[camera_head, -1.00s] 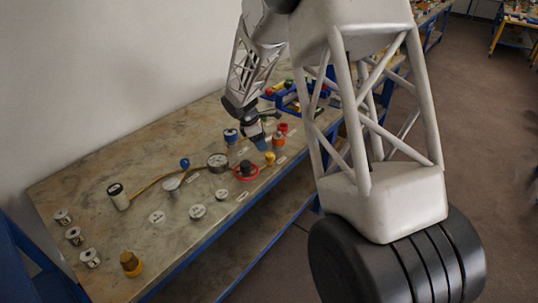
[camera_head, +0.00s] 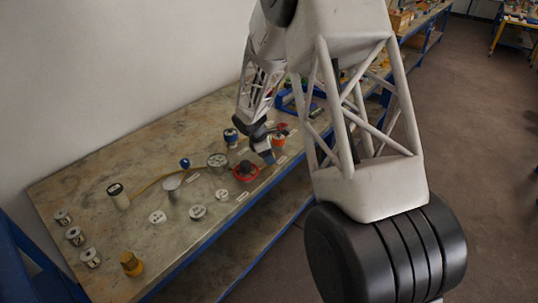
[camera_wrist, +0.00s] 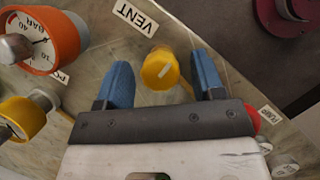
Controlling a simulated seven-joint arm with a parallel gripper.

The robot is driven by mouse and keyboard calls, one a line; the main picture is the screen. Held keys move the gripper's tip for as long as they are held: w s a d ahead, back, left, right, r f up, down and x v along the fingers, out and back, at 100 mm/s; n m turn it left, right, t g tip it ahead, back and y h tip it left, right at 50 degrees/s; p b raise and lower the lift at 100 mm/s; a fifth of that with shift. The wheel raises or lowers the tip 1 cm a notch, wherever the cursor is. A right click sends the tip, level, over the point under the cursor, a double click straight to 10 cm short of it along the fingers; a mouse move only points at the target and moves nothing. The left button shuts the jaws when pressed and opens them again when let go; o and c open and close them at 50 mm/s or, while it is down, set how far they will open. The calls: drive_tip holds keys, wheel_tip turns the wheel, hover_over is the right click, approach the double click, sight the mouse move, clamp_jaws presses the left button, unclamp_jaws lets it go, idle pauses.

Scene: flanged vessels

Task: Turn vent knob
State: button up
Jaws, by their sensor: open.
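The vent knob is a small yellow round cap (camera_wrist: 160,70) with a pale line across its top, just below a white VENT label (camera_wrist: 135,18) in the wrist view. My gripper (camera_wrist: 162,62) is open, its two blue fingers on either side of the knob. A gap shows on each side, so the fingers do not visibly touch it. In the head view my gripper (camera_head: 266,154) is low over the right part of the bench and hides the knob.
An orange-ringed gauge (camera_wrist: 42,40) and another yellow fitting (camera_wrist: 20,120) lie left of my fingers in the wrist view. In the head view a red handwheel (camera_head: 246,173) stands left of my gripper.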

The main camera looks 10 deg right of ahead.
drive_tip(key=c, duration=0.9)
drive_tip(key=shift+m, duration=0.4)
drive_tip(key=m+g, duration=0.1)
drive_tip(key=m, duration=0.2)
drive_tip(key=shift+w+g, duration=0.1)
drive_tip(key=shift+g, duration=0.2)
drive_tip(key=m+g+y, duration=0.1)
drive_tip(key=m, duration=0.3)
drive_tip(key=shift+r+m, duration=0.1)
drive_tip(key=shift+m, duration=0.3)
drive_tip(key=m+y, duration=0.1)
drive_tip(key=m, duration=0.1)
drive_tip(key=m+g, duration=0.1)
drive_tip(key=m, duration=0.2)
drive_tip(key=shift+w+d+g+y, duration=0.1)
drive_tip(key=shift+d+g+y, duration=0.05)
drive_tip(key=shift+g+y, duration=0.2)
drive_tip(key=shift+m+y, duration=0.85)
drive_tip(key=shift+m, duration=1.35)
